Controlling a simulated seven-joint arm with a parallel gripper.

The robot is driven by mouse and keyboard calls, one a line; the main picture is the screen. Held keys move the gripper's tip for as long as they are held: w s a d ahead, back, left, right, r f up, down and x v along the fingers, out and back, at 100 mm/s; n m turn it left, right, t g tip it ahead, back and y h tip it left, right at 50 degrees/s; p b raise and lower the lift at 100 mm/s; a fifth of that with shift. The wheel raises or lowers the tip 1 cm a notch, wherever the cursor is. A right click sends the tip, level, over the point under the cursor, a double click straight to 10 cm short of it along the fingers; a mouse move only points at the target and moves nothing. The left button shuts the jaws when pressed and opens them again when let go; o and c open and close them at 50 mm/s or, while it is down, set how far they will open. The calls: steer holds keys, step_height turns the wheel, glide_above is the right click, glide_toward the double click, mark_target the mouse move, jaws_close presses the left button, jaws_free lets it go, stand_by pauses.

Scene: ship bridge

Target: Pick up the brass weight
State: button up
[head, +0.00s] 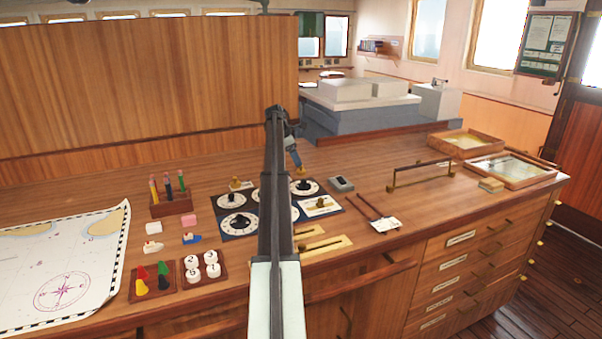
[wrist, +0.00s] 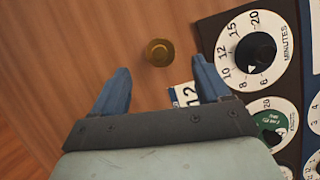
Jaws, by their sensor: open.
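The brass weight (wrist: 160,52) is a small round brass piece seen from above in the wrist view, standing on bare brown wood. It lies between the lines of my two fingers, just beyond their tips in the picture. In the head view a small brass piece (head: 235,183) beside the dial panel looks like the same weight. My gripper (wrist: 160,68) is open and empty, with its blue fingers apart on either side. In the head view my gripper (head: 296,165) hangs at the middle, partly hidden behind my arm. Its height above the wood is unclear.
A white card marked 12 (wrist: 184,95) lies beside the weight. The dial panel (head: 225,221) with black knobs is close by. A pencil block (head: 171,203), chart (head: 62,275) and peg trays lie left. A brass-ended rail (head: 420,172) and framed trays stand right.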

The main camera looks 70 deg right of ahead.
mark_target(301, 169)
steer(key=shift+s+x, duration=0.15)
steer(key=shift+x, duration=1.2)
steer(key=shift+s+x, duration=0.15)
steer(key=shift+x, duration=1.25)
steer(key=shift+d+r, duration=0.1)
steer(key=shift+r, duration=0.05)
steer(key=c, duration=1.3)
